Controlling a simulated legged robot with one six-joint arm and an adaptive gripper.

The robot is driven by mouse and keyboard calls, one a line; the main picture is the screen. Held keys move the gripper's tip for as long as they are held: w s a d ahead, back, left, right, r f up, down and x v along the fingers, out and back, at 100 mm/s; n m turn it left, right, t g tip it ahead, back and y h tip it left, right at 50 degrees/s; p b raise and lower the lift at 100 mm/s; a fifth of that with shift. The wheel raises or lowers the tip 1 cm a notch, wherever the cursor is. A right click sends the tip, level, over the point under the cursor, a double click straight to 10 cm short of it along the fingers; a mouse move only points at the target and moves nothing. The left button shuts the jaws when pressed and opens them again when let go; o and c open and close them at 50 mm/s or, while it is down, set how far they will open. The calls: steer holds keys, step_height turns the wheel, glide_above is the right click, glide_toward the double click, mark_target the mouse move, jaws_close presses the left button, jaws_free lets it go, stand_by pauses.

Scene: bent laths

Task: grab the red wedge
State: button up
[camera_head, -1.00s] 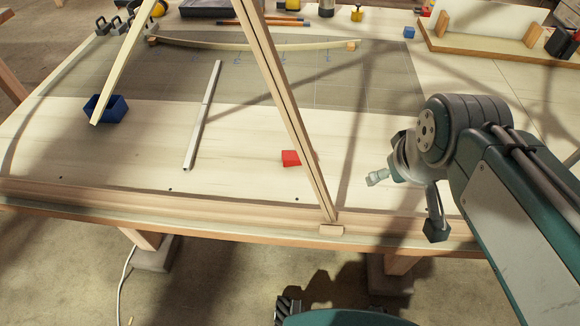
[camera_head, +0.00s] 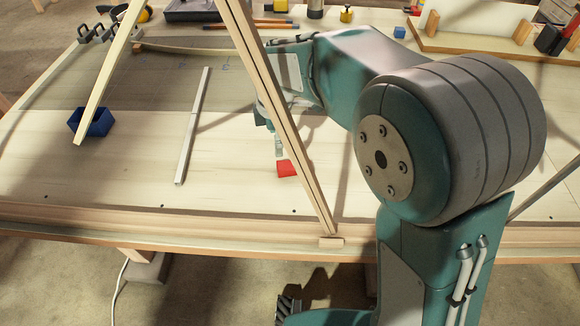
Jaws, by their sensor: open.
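The red wedge (camera_head: 286,169) lies on the pale wooden table (camera_head: 130,175), just left of a slanting wooden lath (camera_head: 290,125). My gripper (camera_head: 278,150) is behind that lath, pointing down, with its fingertips just above and behind the wedge. The lath hides part of my wrist and gripper. The jaws are open. I cannot tell whether a fingertip touches the wedge.
A second slanting lath (camera_head: 105,75) comes down near a blue bin (camera_head: 97,123) at the left. A grey metal bar (camera_head: 193,125) lies left of the wedge. A small blue block (camera_head: 399,32) is at the back right. The table between bin and bar is clear.

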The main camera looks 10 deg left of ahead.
glide_above(281, 165)
step_height(281, 165, down, 4)
steer(key=shift+s+f, duration=0.1)
steer(key=shift+s, duration=0.05)
step_height(281, 165, down, 6)
steer(key=shift+r, duration=0.1)
steer(key=shift+d, duration=0.1)
steer(key=c, duration=1.2)
